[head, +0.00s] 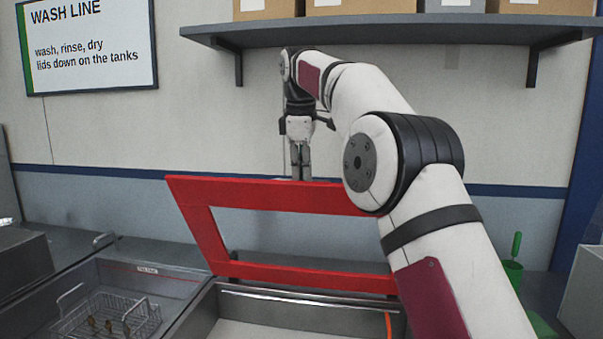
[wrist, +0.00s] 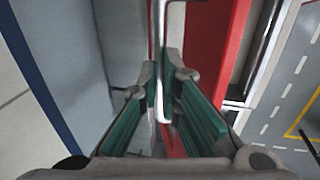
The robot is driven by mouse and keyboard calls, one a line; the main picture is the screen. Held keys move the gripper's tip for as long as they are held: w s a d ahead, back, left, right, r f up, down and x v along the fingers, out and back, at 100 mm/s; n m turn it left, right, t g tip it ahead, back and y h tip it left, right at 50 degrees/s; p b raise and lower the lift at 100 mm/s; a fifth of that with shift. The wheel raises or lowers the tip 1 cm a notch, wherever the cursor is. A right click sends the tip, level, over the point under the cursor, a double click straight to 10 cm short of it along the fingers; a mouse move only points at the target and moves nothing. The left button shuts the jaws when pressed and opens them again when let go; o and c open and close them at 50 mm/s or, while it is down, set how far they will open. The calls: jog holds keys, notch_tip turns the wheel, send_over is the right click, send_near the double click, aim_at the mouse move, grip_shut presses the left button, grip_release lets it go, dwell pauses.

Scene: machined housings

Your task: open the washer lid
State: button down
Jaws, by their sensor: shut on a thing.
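The washer lid (head: 255,195) is a red frame with a large opening, raised steeply above the washer tank (head: 300,297) in the head view. Its lower edge is at the back of the tank. My gripper (head: 300,174) points down at the lid's upper edge. In the wrist view, my green-padded fingers (wrist: 168,100) are shut on a thin pale metal handle (wrist: 160,50). The red lid (wrist: 220,50) shows just right of the handle. My arm covers the lid's right end in the head view.
A wire basket (head: 110,318) with small brass-coloured parts sits in the sink at left. A shelf (head: 400,30) with boxes hangs above my arm. A green holder with a brush (head: 514,262) stands at right. The wall is close behind the lid.

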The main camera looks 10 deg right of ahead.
jog(key=shift+d+x, duration=0.25)
jog(key=shift+x, duration=1.05)
jog(key=c, duration=1.9)
grip_release()
jog(key=shift+o, duration=1.2)
jog(key=shift+w+d+f, duration=0.15)
jog(key=shift+w+f, duration=0.1)
jog(key=shift+w, duration=0.15)
jog(key=shift+s+r, duration=0.25)
jog(key=shift+r, duration=0.1)
jog(key=shift+a, duration=0.3)
jog(key=shift+s+a, duration=0.1)
